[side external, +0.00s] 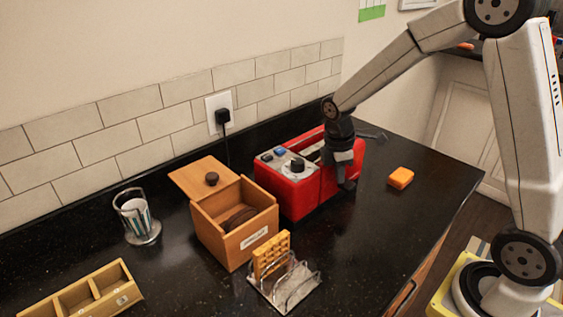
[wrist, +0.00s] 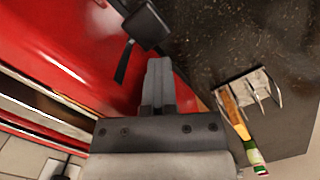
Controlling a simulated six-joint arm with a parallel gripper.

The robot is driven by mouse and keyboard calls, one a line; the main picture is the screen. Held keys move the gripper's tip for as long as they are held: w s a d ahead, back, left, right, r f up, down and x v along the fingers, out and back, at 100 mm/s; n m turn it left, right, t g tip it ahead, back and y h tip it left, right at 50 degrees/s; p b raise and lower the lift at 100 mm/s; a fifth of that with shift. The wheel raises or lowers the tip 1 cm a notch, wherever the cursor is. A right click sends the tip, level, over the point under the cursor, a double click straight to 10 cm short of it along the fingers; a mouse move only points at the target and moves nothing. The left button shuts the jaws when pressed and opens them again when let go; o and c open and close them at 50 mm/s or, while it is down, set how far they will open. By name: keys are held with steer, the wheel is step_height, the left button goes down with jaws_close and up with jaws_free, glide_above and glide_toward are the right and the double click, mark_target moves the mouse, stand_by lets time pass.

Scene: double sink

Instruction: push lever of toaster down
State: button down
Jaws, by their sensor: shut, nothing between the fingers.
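The red toaster (side external: 290,195) stands on the dark counter, with knobs on its top and bread slots beside them. In the wrist view its red side (wrist: 60,45) fills the left. The black lever (wrist: 148,27) sticks out from a dark slot in that side. My gripper (wrist: 160,66) is shut and empty, its tips close to the lever. Whether they touch it, I cannot tell. In the side view my gripper (side external: 346,172) is at the toaster's right end, pointing down, and the lever cannot be clearly told apart from it.
A wooden box (side external: 235,225) with its lid ajar stands left of the toaster. A wire rack (side external: 285,288) with waffles is in front. A glass (side external: 136,217) and a divided wooden tray (side external: 85,297) are farther left. An orange block (side external: 400,178) lies right of my gripper.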

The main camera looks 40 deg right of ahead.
steer(key=shift+w+a+r+t, duration=0.3)
steer(key=shift+w+r, duration=0.2)
steer(key=shift+w, duration=0.15)
step_height(320, 180, up, 7)
steer(key=shift+s, duration=0.3)
steer(key=shift+a, duration=0.15)
steer(key=s+a+f+m+t, duration=0.1)
steer(key=s+a+f+m, duration=0.2)
steer(key=s+f+m, duration=0.1)
steer(key=s+a+f+m+t+y, duration=0.1)
steer(key=s+a+f+m+t, duration=0.1)
steer(key=s+m, duration=0.5)
step_height(320, 180, down, 2)
steer(key=shift+a+f+m, duration=0.2)
steer(key=shift+a+m, duration=0.1)
steer(key=shift+a, duration=0.45)
